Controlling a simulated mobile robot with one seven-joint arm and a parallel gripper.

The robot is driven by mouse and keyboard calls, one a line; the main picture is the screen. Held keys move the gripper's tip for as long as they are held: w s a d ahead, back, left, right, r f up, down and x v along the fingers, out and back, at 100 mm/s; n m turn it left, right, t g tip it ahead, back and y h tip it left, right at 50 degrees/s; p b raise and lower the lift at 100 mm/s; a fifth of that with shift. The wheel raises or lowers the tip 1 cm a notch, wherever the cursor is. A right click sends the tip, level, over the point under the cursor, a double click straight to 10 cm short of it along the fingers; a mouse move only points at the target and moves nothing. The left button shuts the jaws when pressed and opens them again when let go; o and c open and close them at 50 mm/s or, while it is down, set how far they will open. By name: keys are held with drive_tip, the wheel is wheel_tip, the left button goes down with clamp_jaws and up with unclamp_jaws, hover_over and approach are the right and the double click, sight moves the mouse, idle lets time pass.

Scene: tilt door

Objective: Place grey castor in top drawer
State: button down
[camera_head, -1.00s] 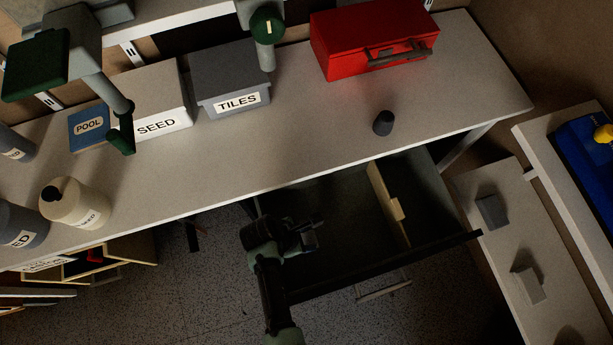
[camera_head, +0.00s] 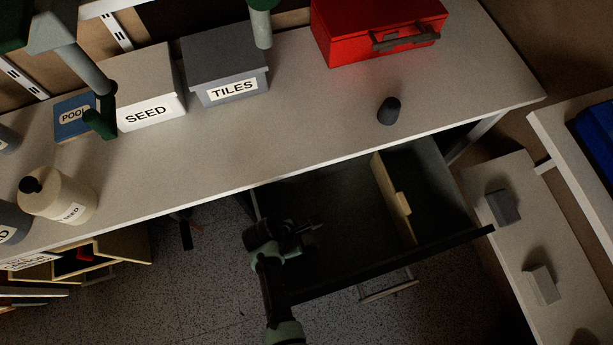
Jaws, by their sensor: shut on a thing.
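The top drawer (camera_head: 440,196) stands pulled out below the bench. It is dark inside, with a pale wooden divider (camera_head: 390,195) towards its right side. My gripper (camera_head: 314,224) is over the left part of the open drawer. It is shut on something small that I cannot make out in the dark. A small dark grey rounded piece (camera_head: 389,111) stands on the bench top above the drawer, apart from my gripper. I cannot tell whether this piece or the held thing is the grey castor.
On the bench (camera_head: 300,130) are a red toolbox (camera_head: 380,35), a grey TILES box (camera_head: 225,70), a SEED box (camera_head: 150,90), a blue POOL box (camera_head: 75,115) and bottles at the left. A lower shelf (camera_head: 515,240) at the right holds grey blocks. The bench's middle is clear.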

drive_tip(key=shift+f, duration=0.3)
idle(0.4)
unclamp_jaws()
idle(0.3)
drive_tip(key=p+v, duration=0.3)
drive_tip(key=v, duration=1)
drive_tip(key=shift+p, duration=0.4)
